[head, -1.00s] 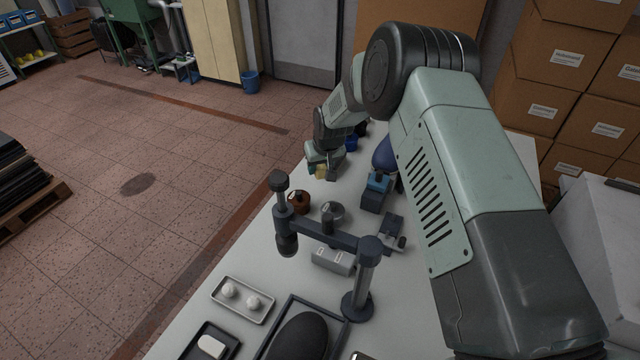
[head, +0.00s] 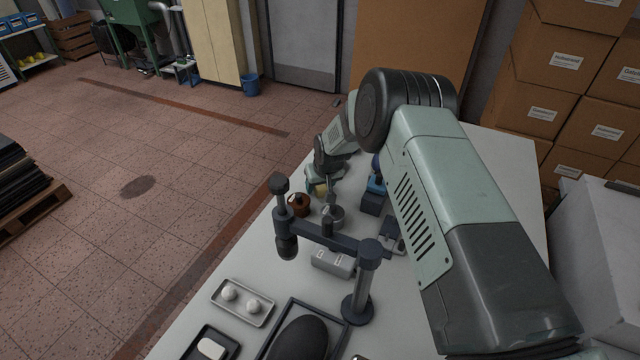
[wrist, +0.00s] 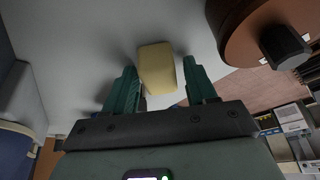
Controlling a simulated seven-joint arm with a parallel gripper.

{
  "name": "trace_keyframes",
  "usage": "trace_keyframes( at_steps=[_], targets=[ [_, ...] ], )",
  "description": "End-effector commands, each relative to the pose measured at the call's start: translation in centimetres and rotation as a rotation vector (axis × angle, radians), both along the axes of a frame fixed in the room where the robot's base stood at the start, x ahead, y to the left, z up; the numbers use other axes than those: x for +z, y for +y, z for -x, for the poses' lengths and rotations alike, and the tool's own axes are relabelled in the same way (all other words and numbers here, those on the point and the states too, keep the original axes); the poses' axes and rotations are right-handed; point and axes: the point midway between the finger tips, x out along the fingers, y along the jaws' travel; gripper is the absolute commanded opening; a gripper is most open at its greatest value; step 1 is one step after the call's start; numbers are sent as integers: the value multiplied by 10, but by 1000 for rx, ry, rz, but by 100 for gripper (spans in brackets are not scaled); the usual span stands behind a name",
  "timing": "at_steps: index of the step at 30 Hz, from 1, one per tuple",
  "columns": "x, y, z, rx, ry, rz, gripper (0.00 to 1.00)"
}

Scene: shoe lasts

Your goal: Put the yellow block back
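The yellow block (wrist: 158,70) is between the two fingers of my gripper (wrist: 163,85) in the wrist view, with its far end sticking out past the fingertips. The fingers lie close along its sides, and a thin gap seems to show at the right. In the head view the block (head: 320,189) is a small yellow patch under my gripper (head: 322,187), largely hidden by it. The white tabletop (wrist: 110,30) shows beyond the block. I cannot tell the height of the block above the table.
A brown round pot with a dark knob (head: 298,204) is close by; it also shows in the wrist view (wrist: 245,25). A grey round piece (head: 333,215) and a blue block-like fixture (head: 374,195) are near. A dark post-and-bar stand (head: 330,236) rises nearer the camera.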

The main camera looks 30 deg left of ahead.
Motion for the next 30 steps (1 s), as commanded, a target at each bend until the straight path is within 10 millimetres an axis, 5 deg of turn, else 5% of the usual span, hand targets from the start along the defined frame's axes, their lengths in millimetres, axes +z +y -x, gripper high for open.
trace_keyframes(
  at_steps=[14,30],
  targets=[
    [12,-2,1,0,-1,-1,65],
    [105,-31,29,0,-1,-1,65]
  ],
)
